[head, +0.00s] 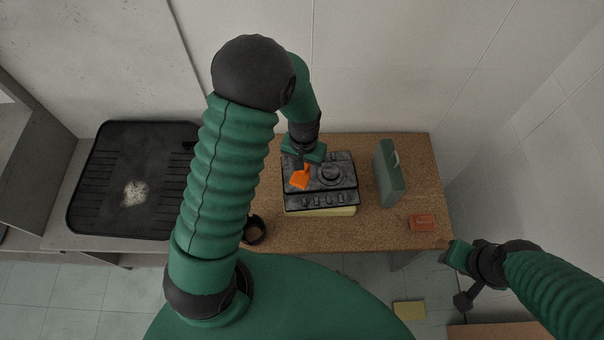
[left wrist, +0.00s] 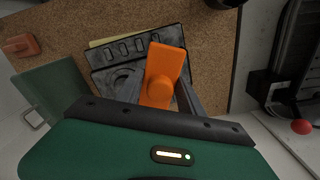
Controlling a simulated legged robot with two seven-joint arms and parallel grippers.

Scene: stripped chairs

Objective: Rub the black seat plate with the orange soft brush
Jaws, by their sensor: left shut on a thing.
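The black seat plate (head: 345,185) lies on the wooden table, with a round ring and a row of slots along its near edge. It also shows in the left wrist view (left wrist: 125,48), partly hidden. My left gripper (head: 303,163) is shut on the orange soft brush (head: 299,180) and holds it over the left part of the plate. The brush fills the middle of the left wrist view (left wrist: 164,72). I cannot tell whether it touches the plate. My right gripper (head: 456,258) is off the table's right end; its jaws are unclear.
A yellow slab (head: 335,211) shows under the plate. A green case (head: 389,175) and an orange-red block (head: 422,222) are to the right. A dark cup (head: 254,230) stands at the front left. A black tray (head: 105,190) with a whitish patch is further left.

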